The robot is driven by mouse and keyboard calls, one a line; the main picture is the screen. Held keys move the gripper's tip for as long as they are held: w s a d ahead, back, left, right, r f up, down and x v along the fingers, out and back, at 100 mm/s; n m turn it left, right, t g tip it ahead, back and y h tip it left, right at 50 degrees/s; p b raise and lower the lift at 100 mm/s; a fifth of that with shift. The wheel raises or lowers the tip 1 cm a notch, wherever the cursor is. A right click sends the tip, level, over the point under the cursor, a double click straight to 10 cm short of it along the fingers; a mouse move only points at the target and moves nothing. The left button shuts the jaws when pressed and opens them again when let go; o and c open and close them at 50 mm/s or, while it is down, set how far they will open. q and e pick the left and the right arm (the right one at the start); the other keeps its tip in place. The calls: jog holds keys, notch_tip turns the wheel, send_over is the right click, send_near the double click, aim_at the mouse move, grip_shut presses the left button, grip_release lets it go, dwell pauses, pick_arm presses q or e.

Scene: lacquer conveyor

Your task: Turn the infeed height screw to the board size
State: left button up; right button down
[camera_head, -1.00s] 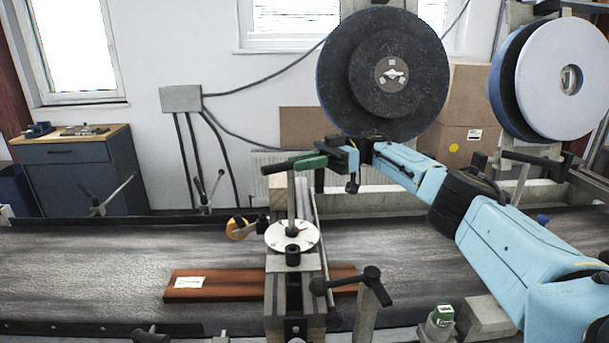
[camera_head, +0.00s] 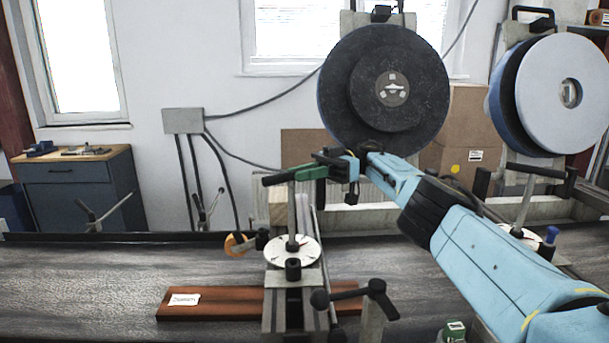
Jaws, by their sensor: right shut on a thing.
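The infeed height screw is an upright metal post (camera_head: 292,215) with a black crossbar handle (camera_head: 277,180) on top. It rises from a round white dial (camera_head: 301,253) whose marks are too small to read. My right gripper (camera_head: 318,169) reaches in from the right and is shut on the right part of the handle, by a green piece. The gripper partly hides that end. A reddish-brown board (camera_head: 227,304) with a white label (camera_head: 184,299) lies on the conveyor, partly behind the screw's stand. The label's writing is not legible. My left gripper is not in view.
The grey conveyor belt (camera_head: 90,275) runs across the front. A dark wheel (camera_head: 345,85) stands behind the screw and a pale wheel (camera_head: 545,85) at right. A black clamp lever (camera_head: 357,291) sticks out right of the stand. An orange ring (camera_head: 231,245) is left of the dial.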

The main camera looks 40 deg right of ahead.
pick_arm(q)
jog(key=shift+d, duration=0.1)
pick_arm(e)
jog(key=shift+a+r, duration=0.1)
jog(key=c, duration=1.4)
grip_release()
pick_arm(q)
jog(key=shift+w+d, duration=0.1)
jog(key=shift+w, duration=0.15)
pick_arm(e)
jog(key=shift+o, duration=0.4)
notch_tip(320, 180, up, 10)
jog(key=shift+f+p, duration=0.2)
jog(key=shift+p, duration=1.05)
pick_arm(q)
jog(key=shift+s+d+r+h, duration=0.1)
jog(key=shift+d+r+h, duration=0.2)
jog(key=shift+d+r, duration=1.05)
pick_arm(e)
jog(key=shift+r, duration=0.15)
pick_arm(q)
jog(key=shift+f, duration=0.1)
